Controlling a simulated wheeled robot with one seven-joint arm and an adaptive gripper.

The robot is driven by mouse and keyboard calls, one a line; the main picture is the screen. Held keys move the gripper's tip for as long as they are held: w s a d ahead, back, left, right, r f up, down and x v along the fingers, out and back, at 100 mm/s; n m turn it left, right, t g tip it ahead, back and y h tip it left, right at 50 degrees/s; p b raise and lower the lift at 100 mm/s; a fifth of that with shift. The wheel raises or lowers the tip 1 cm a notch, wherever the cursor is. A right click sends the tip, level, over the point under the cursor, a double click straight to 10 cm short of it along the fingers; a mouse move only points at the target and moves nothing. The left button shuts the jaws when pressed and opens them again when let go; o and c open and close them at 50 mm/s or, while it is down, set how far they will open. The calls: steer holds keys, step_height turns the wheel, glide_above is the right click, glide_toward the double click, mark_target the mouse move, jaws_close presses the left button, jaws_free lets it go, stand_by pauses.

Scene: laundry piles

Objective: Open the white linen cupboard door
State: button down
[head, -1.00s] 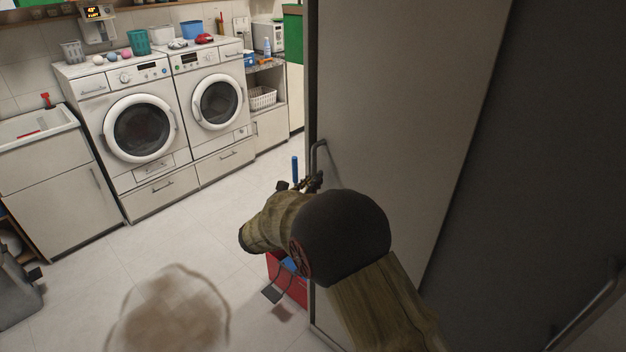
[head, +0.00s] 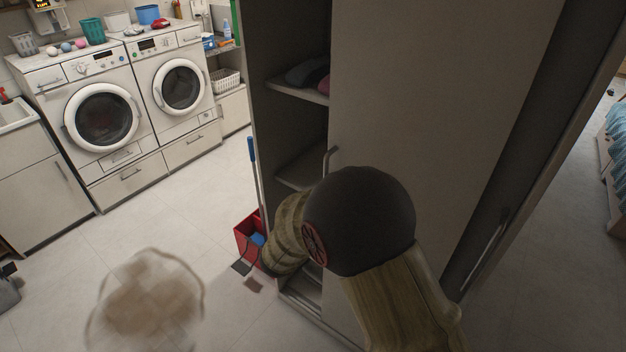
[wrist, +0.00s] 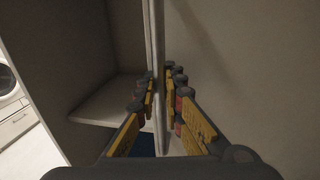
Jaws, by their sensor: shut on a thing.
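The linen cupboard door (head: 415,110) stands partly open, with a dark opening left of its edge. Its upright bar handle (head: 329,158) is near that edge; my arm hides the lower part in the head view. In the wrist view my gripper (wrist: 160,88) has fingers on both sides of the upright handle (wrist: 154,40) and is shut on it. The door panel (wrist: 240,60) is to the right there and the open interior to the left. My arm hides the gripper in the head view.
Inside the cupboard are shelves (head: 300,90) with folded dark cloth (head: 307,71). A red bucket (head: 243,236) with a blue-handled stick stands beside it. Two washing machines (head: 95,120) are at the back left. A brown stain (head: 152,298) marks otherwise open floor. A bed (head: 612,140) shows far right.

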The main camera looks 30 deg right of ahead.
steer(key=shift+s+d, duration=0.15)
steer(key=shift+s, duration=0.2)
steer(key=c, duration=1.9)
jaws_free()
steer(key=v, duration=1.2)
